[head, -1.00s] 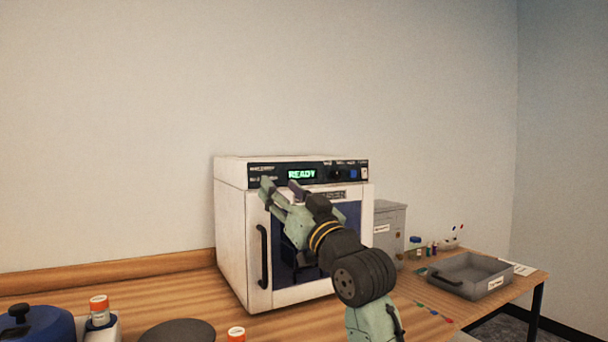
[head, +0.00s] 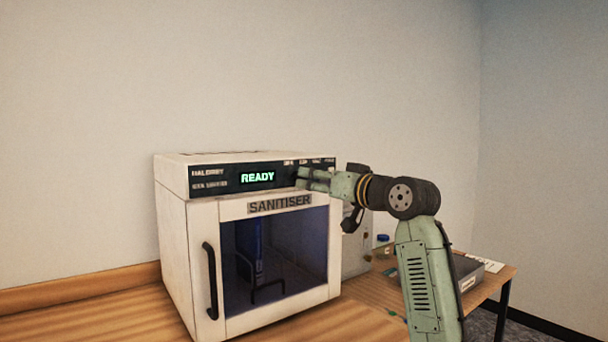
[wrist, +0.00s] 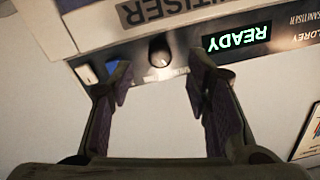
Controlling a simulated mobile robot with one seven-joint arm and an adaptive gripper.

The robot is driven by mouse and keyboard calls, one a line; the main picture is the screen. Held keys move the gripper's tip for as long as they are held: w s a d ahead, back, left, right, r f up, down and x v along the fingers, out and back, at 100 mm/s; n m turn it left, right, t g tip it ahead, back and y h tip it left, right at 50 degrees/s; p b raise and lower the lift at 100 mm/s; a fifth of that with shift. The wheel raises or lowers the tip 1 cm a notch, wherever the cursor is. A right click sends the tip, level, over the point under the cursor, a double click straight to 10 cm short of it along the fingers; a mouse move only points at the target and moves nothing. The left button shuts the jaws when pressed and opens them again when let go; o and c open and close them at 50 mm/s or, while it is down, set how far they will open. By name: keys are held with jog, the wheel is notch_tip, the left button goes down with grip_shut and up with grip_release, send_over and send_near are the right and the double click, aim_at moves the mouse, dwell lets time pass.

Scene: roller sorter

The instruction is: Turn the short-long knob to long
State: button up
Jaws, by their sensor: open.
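The white sanitiser (head: 178,235) has a dark control strip along its top front. In the wrist view, which is upside down, a black round knob (wrist: 159,50) with a pale pointer mark sits on that strip. Its label is too small to read, and I cannot tell its setting. My gripper (wrist: 160,75) is open, its fingers on either side of the knob with space between, apparently not touching it. In the head view my gripper (head: 303,178) is at the right part of the strip and hides the knob.
The sanitiser's door is closed, with a black handle (head: 210,280). A grey tray (head: 468,273) stands at the right of the bench.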

aim_at(301, 178)
jog(key=shift+p+x, duration=0.5)
jog(key=shift+x, duration=1.75)
grip_shut()
